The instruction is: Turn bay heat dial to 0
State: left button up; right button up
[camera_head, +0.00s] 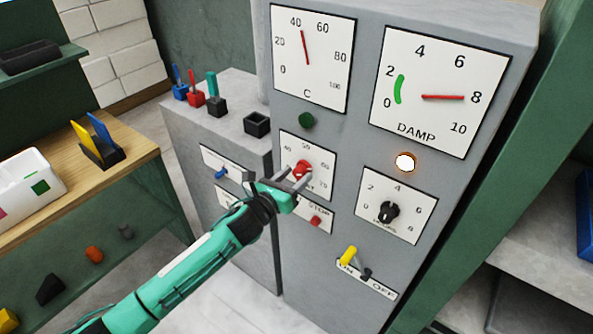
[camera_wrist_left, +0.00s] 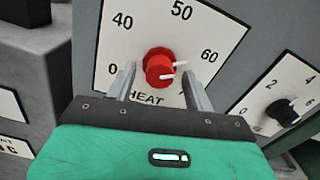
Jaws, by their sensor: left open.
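The heat dial is a red knob (camera_head: 302,168) on a white plate marked HEAT, on the grey panel. In the left wrist view the red knob (camera_wrist_left: 158,66) sits at the plate's middle, with white marks on its right side, one pointing right, a little below the 60. My left gripper (camera_head: 293,178) is open just in front of the dial. In the left wrist view its fingers (camera_wrist_left: 158,88) stand apart to the lower left and lower right of the knob, not closed on it. My right gripper is not in view.
Below the dial is a red STOP button (camera_head: 315,221). A black knob (camera_head: 388,213) and a yellow ON/OFF lever (camera_head: 348,256) are to the right. The C gauge (camera_head: 311,60) and DAMP gauge (camera_head: 426,92) are above. An orange-white lamp (camera_head: 405,162) glows.

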pick_arm(q)
jog(key=shift+w+d, duration=0.35)
jog(key=shift+w, duration=0.2)
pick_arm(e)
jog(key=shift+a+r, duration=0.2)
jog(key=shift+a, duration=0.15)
pick_arm(q)
jog(key=c, duration=1)
jog(key=shift+o, duration=0.2)
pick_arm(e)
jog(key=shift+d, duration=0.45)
